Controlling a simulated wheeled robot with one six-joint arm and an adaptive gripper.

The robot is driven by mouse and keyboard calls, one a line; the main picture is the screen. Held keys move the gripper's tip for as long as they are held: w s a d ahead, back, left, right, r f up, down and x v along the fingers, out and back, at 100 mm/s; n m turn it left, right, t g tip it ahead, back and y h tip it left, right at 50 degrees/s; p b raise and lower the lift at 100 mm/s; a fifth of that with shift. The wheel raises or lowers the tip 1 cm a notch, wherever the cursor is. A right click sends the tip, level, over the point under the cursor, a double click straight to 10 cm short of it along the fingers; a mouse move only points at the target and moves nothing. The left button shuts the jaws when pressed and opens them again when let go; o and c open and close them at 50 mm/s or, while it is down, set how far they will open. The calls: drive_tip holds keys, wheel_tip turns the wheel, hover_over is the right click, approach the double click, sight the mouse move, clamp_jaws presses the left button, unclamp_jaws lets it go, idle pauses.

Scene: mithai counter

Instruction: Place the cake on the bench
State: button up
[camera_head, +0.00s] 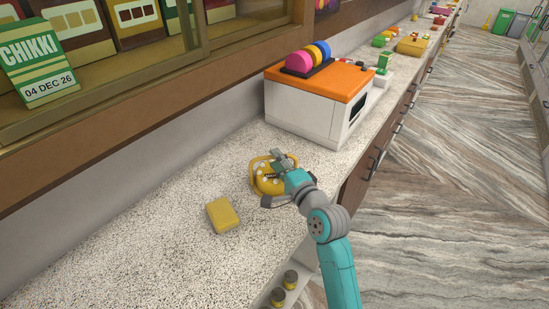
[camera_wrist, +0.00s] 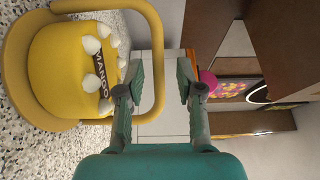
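The yellow cake (camera_wrist: 62,70) has white dollops on top, a dark "MANGO" label and a yellow base with a looped handle (camera_wrist: 158,60). In the head view the cake (camera_head: 264,184) is at the speckled counter (camera_head: 150,255), partly hidden by my gripper (camera_head: 279,178). I cannot tell whether its base touches the counter. In the wrist view my gripper (camera_wrist: 161,75) has its fingers apart, one on each side of the handle bar, with a visible gap at the right finger.
A yellow block (camera_head: 223,215) lies on the counter, left of the cake. A white and orange machine (camera_head: 310,105) stands behind it. A shelf with a green CHIKKI box (camera_head: 38,65) runs along the wall. The counter's left part is clear.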

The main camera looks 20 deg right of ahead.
drive_tip(key=s+d, duration=0.2)
drive_tip(key=s, duration=0.8)
